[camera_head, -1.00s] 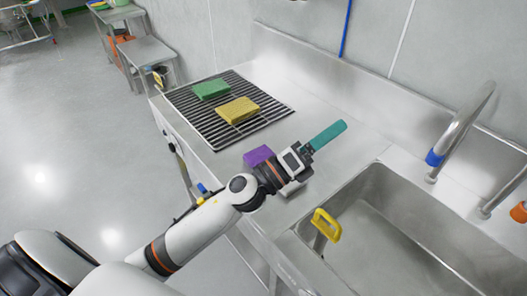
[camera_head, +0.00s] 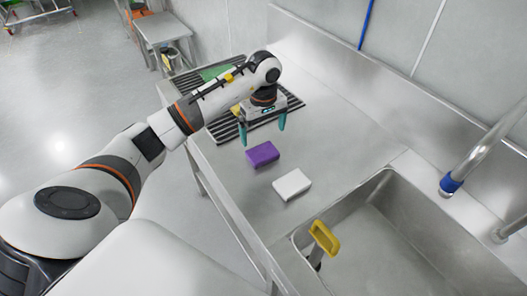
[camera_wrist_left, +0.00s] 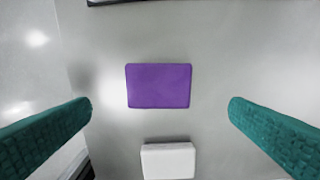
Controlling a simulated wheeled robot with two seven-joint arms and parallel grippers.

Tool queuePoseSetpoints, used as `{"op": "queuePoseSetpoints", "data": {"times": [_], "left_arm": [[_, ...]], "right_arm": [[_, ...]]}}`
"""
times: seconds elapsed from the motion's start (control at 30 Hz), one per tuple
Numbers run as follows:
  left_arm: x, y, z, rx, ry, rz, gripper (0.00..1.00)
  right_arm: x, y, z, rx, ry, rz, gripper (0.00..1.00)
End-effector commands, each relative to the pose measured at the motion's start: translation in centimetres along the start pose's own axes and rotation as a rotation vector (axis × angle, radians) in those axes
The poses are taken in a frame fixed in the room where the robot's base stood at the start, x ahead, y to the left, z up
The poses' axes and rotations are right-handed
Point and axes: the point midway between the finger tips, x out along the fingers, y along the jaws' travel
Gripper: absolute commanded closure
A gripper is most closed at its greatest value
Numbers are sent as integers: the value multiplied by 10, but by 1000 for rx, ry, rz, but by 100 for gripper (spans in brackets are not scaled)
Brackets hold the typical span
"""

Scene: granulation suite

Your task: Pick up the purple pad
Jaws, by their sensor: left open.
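The purple pad (camera_head: 262,154) lies flat on the steel counter, between the drain rack and the sink. My left gripper (camera_head: 263,135) is open and empty, pointing down just above and behind the pad, with its teal fingers spread. In the left wrist view the purple pad (camera_wrist_left: 158,86) lies between the two open fingers (camera_wrist_left: 160,118), apart from both. My right gripper is in neither view.
A white pad (camera_head: 292,185) lies close to the purple pad, nearer the sink (camera_head: 375,235). A yellow-handled tool (camera_head: 325,238) hangs at the sink's edge. Behind my left arm, the black rack (camera_head: 225,128) holds green and yellow pads, partly hidden. The counter to the right is clear.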

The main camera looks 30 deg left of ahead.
Motion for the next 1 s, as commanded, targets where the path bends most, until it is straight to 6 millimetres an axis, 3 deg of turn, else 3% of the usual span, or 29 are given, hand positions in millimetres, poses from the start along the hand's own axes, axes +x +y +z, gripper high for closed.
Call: {"op": "queuePoseSetpoints", "data": {"times": [0.13, 0.4, 0.53, 0.7, 1.0], "left_arm": [[23, 0, -2, -1, 6, 1, 0], [45, 1, -1, -1, 6, 0, 0], [64, 3, 0, -2, 9, 0, 0], [86, 2, 1, -1, 6, -3, 0], [91, 2, 2, 0, 3, -4, 3]], "right_arm": [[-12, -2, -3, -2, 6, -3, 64], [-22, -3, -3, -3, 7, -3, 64], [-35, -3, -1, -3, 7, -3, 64], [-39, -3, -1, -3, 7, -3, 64], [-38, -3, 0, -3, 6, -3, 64]]}}
